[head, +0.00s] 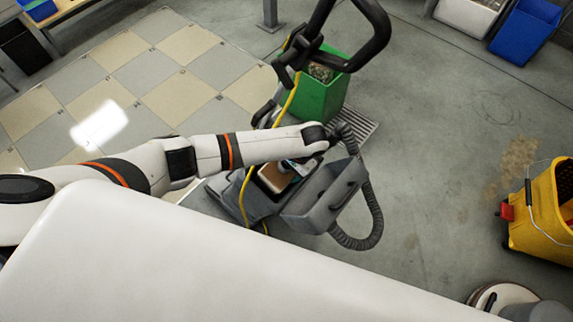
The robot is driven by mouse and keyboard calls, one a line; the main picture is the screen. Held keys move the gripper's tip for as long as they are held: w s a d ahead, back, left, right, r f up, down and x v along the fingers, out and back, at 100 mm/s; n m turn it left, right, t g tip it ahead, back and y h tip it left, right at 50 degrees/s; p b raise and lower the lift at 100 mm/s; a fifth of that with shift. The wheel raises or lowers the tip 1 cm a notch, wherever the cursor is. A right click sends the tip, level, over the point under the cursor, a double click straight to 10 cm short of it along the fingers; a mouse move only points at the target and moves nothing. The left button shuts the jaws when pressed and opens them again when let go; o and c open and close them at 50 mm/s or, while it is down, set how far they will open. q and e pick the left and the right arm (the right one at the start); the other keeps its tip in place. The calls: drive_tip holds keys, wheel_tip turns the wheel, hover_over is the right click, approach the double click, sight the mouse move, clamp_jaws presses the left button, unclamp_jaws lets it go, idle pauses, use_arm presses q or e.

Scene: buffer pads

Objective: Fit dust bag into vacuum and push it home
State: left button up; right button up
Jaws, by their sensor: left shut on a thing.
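The grey vacuum (300,215) stands on the floor in the middle of the view, with its black handle (380,35) rising at the back and a ribbed hose (372,225) curving down its right side. Its grey cover part hangs open toward the front right. The tan dust bag (275,178) shows at the vacuum's opening, partly hidden by my left arm. My left gripper (298,166) is at the bag, shut on it; its fingertips are mostly hidden under the wrist. How deep the bag sits cannot be told. My right gripper is out of view.
A yellow cord (245,195) runs down the vacuum. A green bin (318,97) stands close behind it. A yellow mop bucket (540,208) is at the right edge, a blue bin (525,32) at the top right. The floor between vacuum and bucket is clear.

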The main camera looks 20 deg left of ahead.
use_arm(q)
drive_tip(key=shift+b+x, duration=0.8)
drive_tip(key=shift+x, duration=0.85)
drive_tip(key=shift+w+d, duration=0.1)
drive_tip(key=shift+w, duration=0.1)
drive_tip(key=o, duration=1)
drive_tip(key=shift+o, duration=0.8)
drive_tip(key=shift+s, duration=0.1)
drive_tip(key=v, duration=1.2)
drive_tip(key=shift+p, duration=0.4)
drive_tip(key=p+v, duration=0.1)
drive_tip(key=p, duration=0.1)
drive_tip(key=p+v, duration=0.4)
drive_tip(key=shift+s+a+r, duration=0.1)
drive_tip(key=shift+s+a, duration=0.1)
drive_tip(key=shift+a, duration=0.05)
